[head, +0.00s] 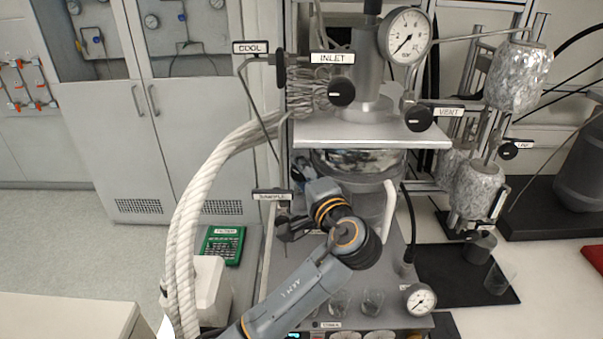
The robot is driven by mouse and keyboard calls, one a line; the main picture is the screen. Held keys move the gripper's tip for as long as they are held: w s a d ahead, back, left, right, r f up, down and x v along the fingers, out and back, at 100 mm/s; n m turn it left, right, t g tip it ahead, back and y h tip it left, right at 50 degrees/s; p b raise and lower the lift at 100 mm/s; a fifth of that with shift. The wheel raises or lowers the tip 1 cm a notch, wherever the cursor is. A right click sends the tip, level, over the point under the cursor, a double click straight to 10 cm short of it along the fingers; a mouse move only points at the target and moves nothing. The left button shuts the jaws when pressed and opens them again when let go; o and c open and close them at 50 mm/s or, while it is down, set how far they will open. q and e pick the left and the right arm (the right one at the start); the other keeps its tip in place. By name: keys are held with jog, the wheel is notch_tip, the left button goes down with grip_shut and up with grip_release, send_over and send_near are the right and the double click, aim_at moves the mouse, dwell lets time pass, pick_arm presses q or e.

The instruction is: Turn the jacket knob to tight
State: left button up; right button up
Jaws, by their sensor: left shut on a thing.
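My left arm comes up from the bottom of the head view, and its gripper (291,229) is beside the lower reactor vessel, just under a small label (272,195) that seems to read SAMPLE. The gripper is shut on a dark knob there, mostly hidden by the fingers. I cannot read a JACKET label anywhere. The steel reactor (358,160) stands behind my wrist, partly covered by it. My right gripper is not in view.
Black knobs stand by the INLET label (333,57) and the VENT label (448,111). A pressure gauge (405,36) is at the top. Thick white hoses (195,200) hang left of my gripper. Small glass beakers (373,301) stand near my forearm. Floor at left is clear.

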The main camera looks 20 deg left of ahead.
pick_arm(q)
jog(key=m+t, duration=0.1)
jog(key=m, duration=0.1)
jog(key=m+t+y, duration=0.1)
jog(key=m, duration=0.2)
jog(key=shift+a+r, duration=0.1)
jog(key=shift+r, duration=0.1)
jog(key=shift+w+r+m+t, duration=0.1)
jog(key=shift+m+t, duration=0.4)
jog(key=shift+m, duration=0.9)
jog(key=shift+r+m+t, duration=0.1)
jog(key=shift+m+t, duration=0.4)
jog(key=shift+m, duration=0.9)
jog(key=shift+c, duration=0.2)
jog(key=o, duration=0.8)
jog(key=shift+o, duration=0.5)
jog(key=shift+w+f+h, duration=0.1)
jog(key=shift+f+h, duration=0.05)
jog(key=shift+h, duration=0.15)
jog(key=shift+f, duration=0.1)
jog(key=shift+s+f, duration=0.15)
jog(key=shift+s, duration=0.05)
jog(key=v, duration=1.1)
jog(key=shift+s, duration=0.15)
